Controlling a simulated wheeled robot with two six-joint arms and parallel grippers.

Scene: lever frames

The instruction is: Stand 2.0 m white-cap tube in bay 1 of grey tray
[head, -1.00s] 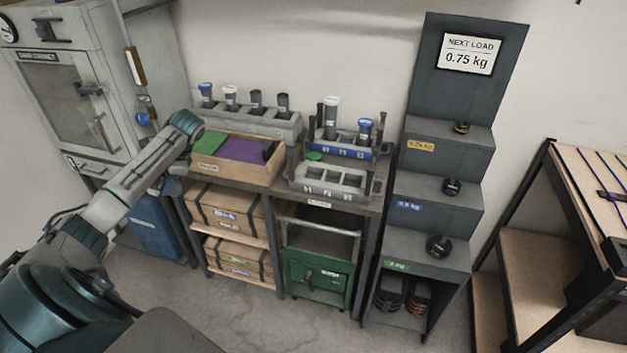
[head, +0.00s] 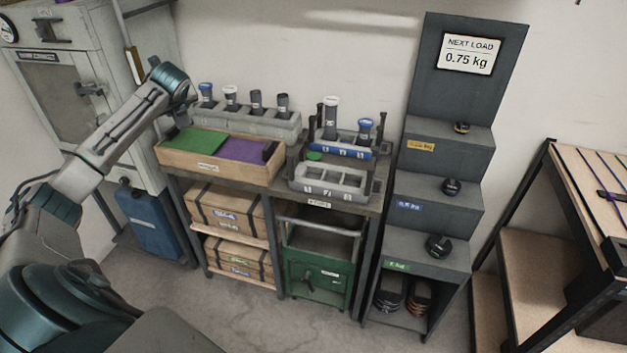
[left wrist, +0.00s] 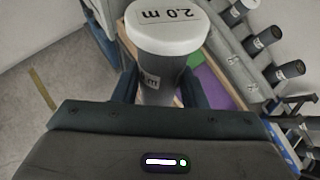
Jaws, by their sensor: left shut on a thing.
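My left gripper (left wrist: 158,92) is shut on the 2.0 m white-cap tube (left wrist: 160,62), a grey tube whose white cap reads "2.0 m" in the left wrist view. In the head view the left gripper (head: 190,98) is raised above the left end of the shelf top, and I cannot make out the held tube there. The grey tray (head: 330,184) stands at the front right of the shelf top, with bays numbered from 1 at the left. Its bays look empty. My right gripper is not in view.
A wooden box (head: 215,170) with green and purple pads stands left of the tray. Behind it a grey rack (head: 250,121) holds several tubes. A blue-labelled rack (head: 342,150) with upright tubes stands behind the tray. A stepped dark stand (head: 437,208) is at right.

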